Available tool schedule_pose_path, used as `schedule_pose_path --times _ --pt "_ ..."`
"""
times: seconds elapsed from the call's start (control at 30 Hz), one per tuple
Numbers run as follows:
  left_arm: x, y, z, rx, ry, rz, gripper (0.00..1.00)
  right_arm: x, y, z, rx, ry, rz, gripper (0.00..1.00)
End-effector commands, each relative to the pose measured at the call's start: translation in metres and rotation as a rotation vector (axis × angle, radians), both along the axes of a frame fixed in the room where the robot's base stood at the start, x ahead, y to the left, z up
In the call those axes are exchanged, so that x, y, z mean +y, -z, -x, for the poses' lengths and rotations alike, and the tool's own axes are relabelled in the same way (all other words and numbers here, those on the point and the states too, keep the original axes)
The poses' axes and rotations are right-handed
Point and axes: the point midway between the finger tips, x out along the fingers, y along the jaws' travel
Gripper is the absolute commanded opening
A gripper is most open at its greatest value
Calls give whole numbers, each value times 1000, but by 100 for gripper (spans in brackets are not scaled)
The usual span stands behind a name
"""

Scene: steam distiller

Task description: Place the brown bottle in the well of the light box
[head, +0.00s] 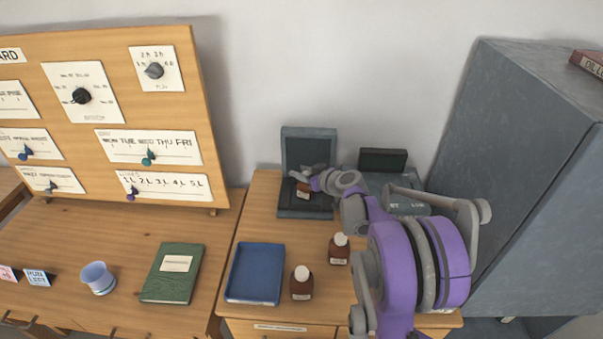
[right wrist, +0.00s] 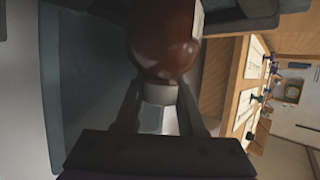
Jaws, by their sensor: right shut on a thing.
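A brown bottle (head: 303,191) with a pale label is held in front of the light box. My right gripper (head: 306,177) is shut on the bottle's top. In the right wrist view the rounded brown body of the bottle (right wrist: 163,42) shows beyond the fingers, with its pale neck or cap (right wrist: 159,94) between them. The light box (head: 295,211) is a dark grey-green unit with an upright framed back panel and a low base. The bottle appears over its base. The well is hidden, and I cannot tell whether the bottle touches the base. My left gripper is not in view.
Two more brown bottles with white caps stand in front, one (head: 338,251) behind the other (head: 301,284). A blue tray (head: 236,293) lies left of them. A grey-green box (head: 410,208) stands right of the light box, partly behind my arm. A tall grey cabinet (head: 535,180) is at right.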

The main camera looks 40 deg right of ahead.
Motion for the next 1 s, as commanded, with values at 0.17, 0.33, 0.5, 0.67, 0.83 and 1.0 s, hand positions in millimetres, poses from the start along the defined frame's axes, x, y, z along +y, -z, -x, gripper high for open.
schedule_pose_path --times 0.17,0.33,0.5,0.67,0.83,1.0 --pt "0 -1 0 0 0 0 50 0 -1 0 -1 0 0 0" --pt "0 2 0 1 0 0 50 0 3 0 0 0 0 40" --pt "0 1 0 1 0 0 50 0 2 0 0 0 0 68" --pt "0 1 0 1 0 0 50 0 2 0 0 0 0 68" --pt "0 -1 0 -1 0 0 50 0 -2 0 -1 0 0 68" --pt "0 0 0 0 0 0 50 -1 -10 21 0 2 0 68"
